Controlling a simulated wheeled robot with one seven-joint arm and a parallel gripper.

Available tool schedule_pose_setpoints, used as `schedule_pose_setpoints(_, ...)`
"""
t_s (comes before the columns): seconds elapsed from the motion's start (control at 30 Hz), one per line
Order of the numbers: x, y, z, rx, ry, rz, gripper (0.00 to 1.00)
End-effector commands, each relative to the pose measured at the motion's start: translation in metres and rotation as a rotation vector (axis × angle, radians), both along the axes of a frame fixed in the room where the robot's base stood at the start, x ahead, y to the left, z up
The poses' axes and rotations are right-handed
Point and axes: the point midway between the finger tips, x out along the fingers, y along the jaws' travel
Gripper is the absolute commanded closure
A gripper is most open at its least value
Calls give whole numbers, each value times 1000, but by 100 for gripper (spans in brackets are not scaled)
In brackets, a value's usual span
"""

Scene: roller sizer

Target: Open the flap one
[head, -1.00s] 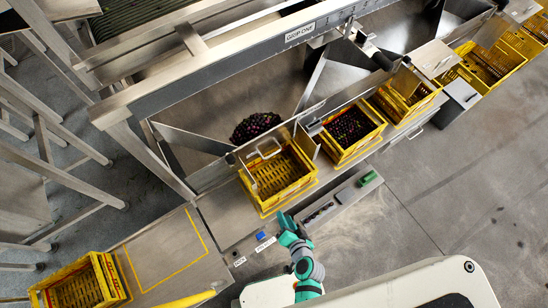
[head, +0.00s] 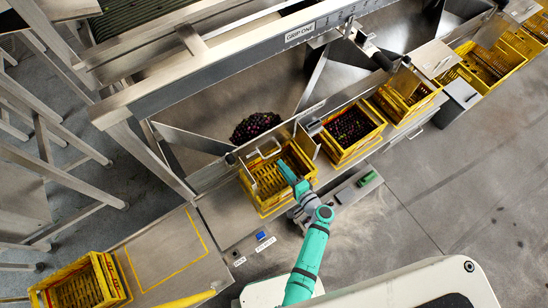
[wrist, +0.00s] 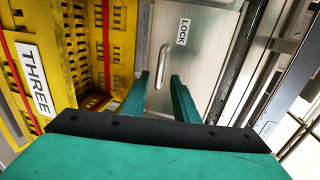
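The flap is a flat metal plate (wrist: 206,62) with a pale loop handle (wrist: 162,62) and a white LOCK label (wrist: 184,31) in the wrist view. In the head view a handle (head: 269,148) shows at the chute mouth, above the back of the left yellow crate (head: 263,201). My gripper (head: 284,165) reaches over that crate towards the handle. In the wrist view my gripper (wrist: 160,80) is open, its two teal fingers apart. The handle appears between and beyond the fingertips; I cannot tell whether they touch it.
A heap of dark fruit (head: 255,127) lies in the chute behind the flap. A fruit-filled crate (head: 343,155) stands to the right. A THREE label (wrist: 33,78) shows beside yellow crate walls. An empty crate (head: 118,274) stands at lower left. The floor at right is clear.

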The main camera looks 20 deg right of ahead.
Motion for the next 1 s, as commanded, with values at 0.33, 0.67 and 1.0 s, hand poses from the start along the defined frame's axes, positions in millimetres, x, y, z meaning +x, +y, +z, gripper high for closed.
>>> schedule_pose_setpoints(0.33,52,17,-12,0,1,1,73)
schedule_pose_setpoints(0.67,65,22,-15,-2,1,0,73)
schedule_pose_setpoints(1.0,65,21,-15,-2,2,0,100)
